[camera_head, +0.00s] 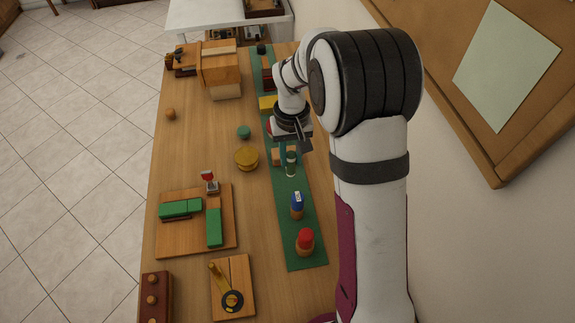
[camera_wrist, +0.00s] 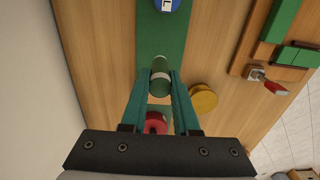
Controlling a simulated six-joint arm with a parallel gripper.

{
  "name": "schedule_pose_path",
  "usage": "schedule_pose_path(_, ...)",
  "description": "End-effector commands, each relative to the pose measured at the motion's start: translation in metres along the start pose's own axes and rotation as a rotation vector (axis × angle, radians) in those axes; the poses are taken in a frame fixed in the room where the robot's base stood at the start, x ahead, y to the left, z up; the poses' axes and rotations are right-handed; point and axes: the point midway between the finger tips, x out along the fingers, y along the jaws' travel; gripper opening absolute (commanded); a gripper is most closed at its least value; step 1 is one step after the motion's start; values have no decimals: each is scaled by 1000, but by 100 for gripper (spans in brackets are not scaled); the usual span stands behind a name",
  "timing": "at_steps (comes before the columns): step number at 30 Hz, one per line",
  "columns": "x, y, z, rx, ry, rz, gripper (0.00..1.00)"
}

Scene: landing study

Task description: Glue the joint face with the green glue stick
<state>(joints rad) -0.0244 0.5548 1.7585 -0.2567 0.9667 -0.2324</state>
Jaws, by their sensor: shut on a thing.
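The green glue stick (camera_head: 291,164), dark green with a pale band, is upright over the green mat (camera_head: 312,255). In the wrist view the glue stick (camera_wrist: 160,82) is between my teal fingertips. My gripper (camera_wrist: 160,76) is shut on it. I cannot tell whether its base touches the mat. A wooden board (camera_head: 190,246) at the left carries green-topped pieces: a long one (camera_head: 180,208) and another (camera_head: 214,228) set across its right end. These also show in the wrist view (camera_wrist: 281,20). I cannot tell which surface is the joint face.
A red-handled clamp (camera_head: 209,180) stands at the board's back edge. A yellow round tin (camera_head: 246,157) lies between board and mat. Blue-topped (camera_head: 297,204) and red-topped (camera_head: 305,240) items stand on the mat's near part. A board with a brass lever (camera_head: 230,290) is in front.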

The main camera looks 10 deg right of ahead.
Motion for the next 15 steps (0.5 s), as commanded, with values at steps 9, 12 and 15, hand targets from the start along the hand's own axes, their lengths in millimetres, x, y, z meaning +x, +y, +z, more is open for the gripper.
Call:
schedule_pose_path(9, -6, -45, -2, -180, 1, 0, 0)
schedule_pose_path(12, -12, -85, 1, -344, 1, 0, 0)
schedule_pose_path(15, -18, -128, 8, -518, 1, 0, 0)
